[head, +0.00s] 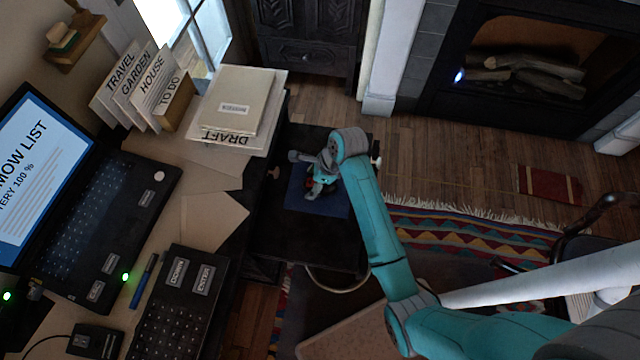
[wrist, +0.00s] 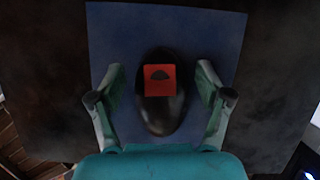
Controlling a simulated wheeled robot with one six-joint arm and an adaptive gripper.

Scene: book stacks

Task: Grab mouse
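The mouse (wrist: 163,117) is a dark oval with a red square label on top. It lies on a blue mat (wrist: 112,35) in the wrist view. My gripper (wrist: 160,98) is open, one finger on each side of the mouse, with a visible gap on both sides. I cannot tell the exact height of the fingertips. In the head view my gripper (head: 318,184) is over the blue mat (head: 334,205), on a dark low surface beside the desk. There it hides most of the mouse; only a bit of red shows.
The desk holds a laptop (head: 80,190), a keypad (head: 180,310), a blue pen (head: 144,280) and a book stack (head: 240,100) near my gripper. A black corded device (head: 95,340) sits at the desk's front. A patterned rug (head: 450,235) and a fireplace (head: 530,70) are to the right.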

